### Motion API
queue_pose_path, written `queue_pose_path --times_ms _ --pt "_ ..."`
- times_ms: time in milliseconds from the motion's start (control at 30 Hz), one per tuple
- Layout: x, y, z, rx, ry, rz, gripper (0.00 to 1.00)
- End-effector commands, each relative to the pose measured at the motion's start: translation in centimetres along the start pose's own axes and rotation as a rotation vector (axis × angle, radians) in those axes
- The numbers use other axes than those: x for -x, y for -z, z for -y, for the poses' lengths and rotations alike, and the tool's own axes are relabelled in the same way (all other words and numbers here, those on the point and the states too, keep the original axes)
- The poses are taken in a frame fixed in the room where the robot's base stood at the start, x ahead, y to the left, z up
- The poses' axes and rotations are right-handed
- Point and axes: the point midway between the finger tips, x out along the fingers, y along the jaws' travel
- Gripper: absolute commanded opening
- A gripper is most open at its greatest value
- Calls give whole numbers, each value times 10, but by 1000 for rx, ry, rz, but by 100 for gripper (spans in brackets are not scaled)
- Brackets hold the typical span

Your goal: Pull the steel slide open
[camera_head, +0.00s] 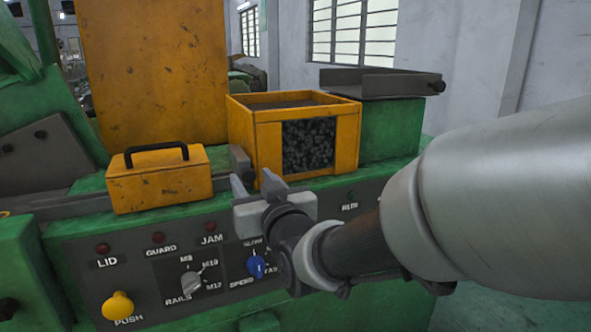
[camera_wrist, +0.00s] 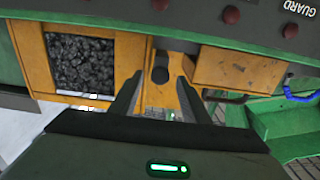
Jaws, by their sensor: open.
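A small grey steel piece (camera_head: 240,159), which looks like the slide, sits between the yellow lidded box and the yellow crate. In the wrist view, the grey steel (camera_wrist: 177,46) carries a dark round knob (camera_wrist: 160,73). My gripper (camera_head: 256,182) is open in front of the steel piece and hides part of it. In the wrist view, the knob shows between the two fingertips of my gripper (camera_wrist: 160,88), one on each side. No contact is visible, and I cannot tell how deep the knob sits between the fingers.
The yellow crate (camera_head: 254,138) of dark parts stands right of my gripper; the yellow box (camera_head: 158,187) with a black handle stands left. A grey tray (camera_head: 375,83) with a dark knob lies behind. Below is the panel with a blue knob (camera_head: 256,266) and yellow push button (camera_head: 118,306).

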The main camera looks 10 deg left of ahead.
Motion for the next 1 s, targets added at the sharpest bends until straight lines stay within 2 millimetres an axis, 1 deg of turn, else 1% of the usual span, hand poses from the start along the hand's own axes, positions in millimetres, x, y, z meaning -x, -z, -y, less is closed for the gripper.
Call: queue_pose_path --times_ms 33,100,233,400,600,633,867,900,1000 --pt "-10 -1 0 3 0 1 43" --pt "-20 0 0 3 0 1 43" --pt "-33 0 0 2 0 1 43" --pt "-39 0 0 0 0 0 43" --pt "-39 0 0 0 0 0 43" --pt "-39 0 0 0 0 0 41" --pt "-39 0 0 0 0 0 2" --pt "-39 0 0 0 0 0 0" --pt "-39 0 0 0 0 0 0"
